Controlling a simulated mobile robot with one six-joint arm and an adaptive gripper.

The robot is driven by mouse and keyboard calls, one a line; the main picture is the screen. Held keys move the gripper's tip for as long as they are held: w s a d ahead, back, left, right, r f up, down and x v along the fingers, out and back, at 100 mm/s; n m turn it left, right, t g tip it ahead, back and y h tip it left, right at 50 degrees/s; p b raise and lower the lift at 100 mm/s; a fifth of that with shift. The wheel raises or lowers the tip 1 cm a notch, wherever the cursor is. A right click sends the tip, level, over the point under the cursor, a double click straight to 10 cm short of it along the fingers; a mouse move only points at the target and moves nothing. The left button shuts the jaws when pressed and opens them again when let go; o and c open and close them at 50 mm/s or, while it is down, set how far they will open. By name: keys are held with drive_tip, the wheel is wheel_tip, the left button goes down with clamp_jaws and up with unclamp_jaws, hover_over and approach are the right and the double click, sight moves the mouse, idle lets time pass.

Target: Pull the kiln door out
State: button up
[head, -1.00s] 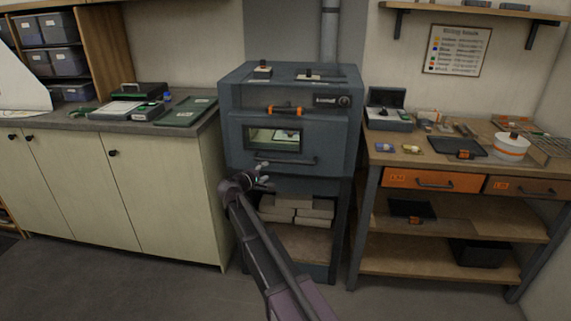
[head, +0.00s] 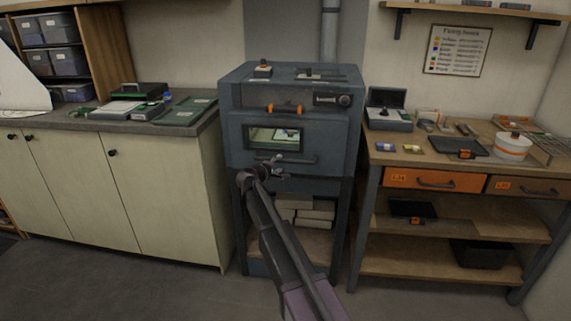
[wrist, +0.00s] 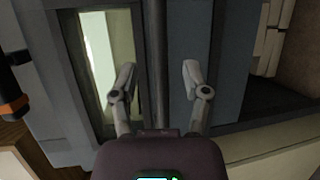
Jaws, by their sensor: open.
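The grey kiln door (head: 240,140) is closed in the head view, with a window and a dark horizontal bar handle (head: 305,161) below it. My gripper (head: 272,165) is at the left part of this handle. In the wrist view, the picture is turned, so the handle (wrist: 155,40) runs upright. My open gripper (wrist: 159,72) has one finger on each side of it. The fingers do not visibly press on the bar. The lit window (wrist: 98,60) lies left of the fingers.
An orange-gripped lever (head: 285,108) is above the door window. Pale bricks (head: 315,215) sit on the shelf under the kiln. A cabinet (head: 160,190) stands close on the left, a workbench (head: 440,185) on the right. The floor in front is open.

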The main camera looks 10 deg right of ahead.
sight(284, 161)
drive_tip(key=shift+b+x, duration=0.35)
drive_tip(key=shift+x, duration=2.05)
